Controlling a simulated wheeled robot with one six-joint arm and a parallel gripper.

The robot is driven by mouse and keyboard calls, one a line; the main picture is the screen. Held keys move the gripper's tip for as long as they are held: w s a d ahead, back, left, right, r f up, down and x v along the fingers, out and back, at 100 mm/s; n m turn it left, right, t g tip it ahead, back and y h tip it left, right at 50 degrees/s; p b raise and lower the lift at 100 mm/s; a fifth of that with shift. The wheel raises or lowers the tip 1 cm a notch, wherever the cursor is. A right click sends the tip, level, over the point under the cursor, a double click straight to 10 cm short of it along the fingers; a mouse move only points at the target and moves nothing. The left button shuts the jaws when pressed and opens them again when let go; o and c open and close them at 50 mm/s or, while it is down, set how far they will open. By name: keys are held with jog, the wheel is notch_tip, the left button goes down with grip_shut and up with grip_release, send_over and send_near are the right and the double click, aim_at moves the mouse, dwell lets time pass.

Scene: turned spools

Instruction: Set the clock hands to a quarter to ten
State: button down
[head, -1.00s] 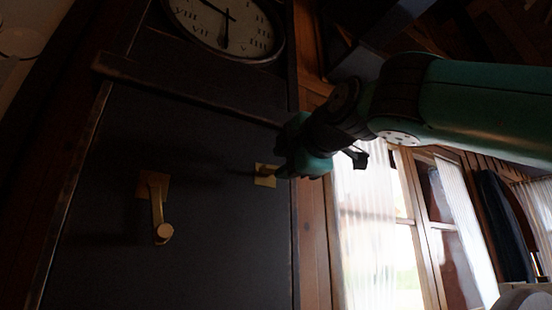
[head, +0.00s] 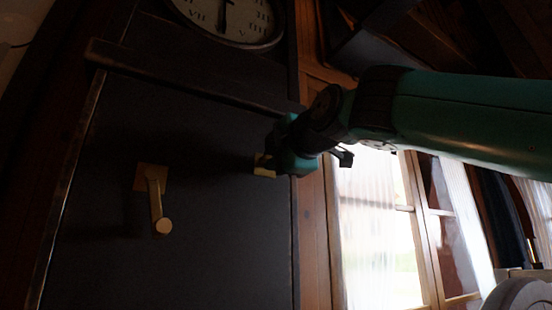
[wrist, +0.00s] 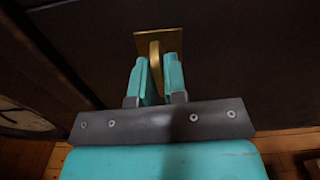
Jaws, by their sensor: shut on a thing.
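The round clock (head: 262,38) with Roman numerals is at the top of the head view, its upper part cut off. One dark hand (head: 224,15) points down near VI; the other hand is out of view. A brass crank (head: 156,205) on a square plate hangs down on the dark case at left. A second brass handle (head: 264,167) is at right, mostly hidden by my gripper (head: 274,160). In the wrist view my gripper (wrist: 157,62) is shut on this handle (wrist: 155,50), one teal finger on each side.
The dark case front (head: 215,250) is flat and otherwise bare below the handles. A ledge (head: 180,78) runs above them, under the clock. A curtained window (head: 385,230) is at right. A piece of the clock's dial (wrist: 22,120) shows in the wrist view.

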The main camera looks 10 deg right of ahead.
jog(key=m, duration=0.4)
jog(key=shift+m+b, duration=0.35)
jog(key=shift+m, duration=0.05)
jog(key=m, duration=0.4)
jog(key=shift+m, duration=0.3)
jog(key=m+b, duration=0.1)
jog(key=m, duration=0.3)
jog(key=shift+f, duration=0.1)
jog(key=shift+m, duration=2.4)
jog(key=c, duration=1.2)
grip_release()
